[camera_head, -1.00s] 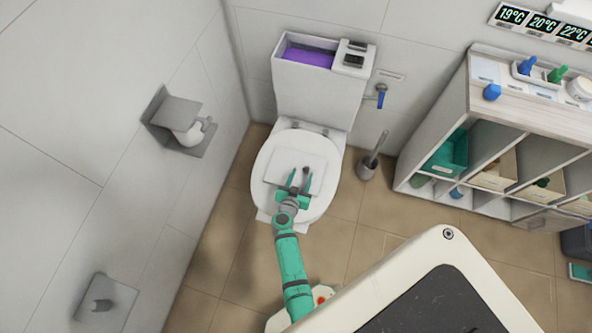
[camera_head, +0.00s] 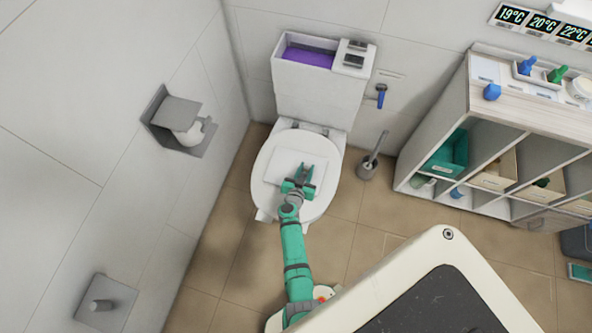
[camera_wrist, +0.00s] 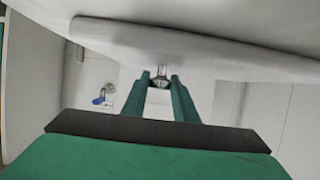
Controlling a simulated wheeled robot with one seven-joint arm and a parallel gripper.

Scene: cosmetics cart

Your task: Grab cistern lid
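The cistern lid (camera_head: 283,164) is a thin white square plate lying on the closed toilet seat cover (camera_head: 262,167). It also shows as a white surface across the top of the wrist view (camera_wrist: 200,45). A small metal knob (camera_wrist: 161,71) stands out from it. My green gripper (camera_head: 305,172) reaches over the lid from the front. Its two fingers (camera_wrist: 160,78) are close together with the knob between their tips, and they appear shut on it. Finger contact is partly hidden. The cistern (camera_head: 320,97) behind is open on top, showing purple inside.
A toilet-paper holder (camera_head: 180,122) is on the left wall. A toilet brush (camera_head: 368,168) stands right of the toilet, below a blue-handled valve (camera_head: 381,96). A shelf unit (camera_head: 440,125) with bins stands at the right. The tiled floor between is clear.

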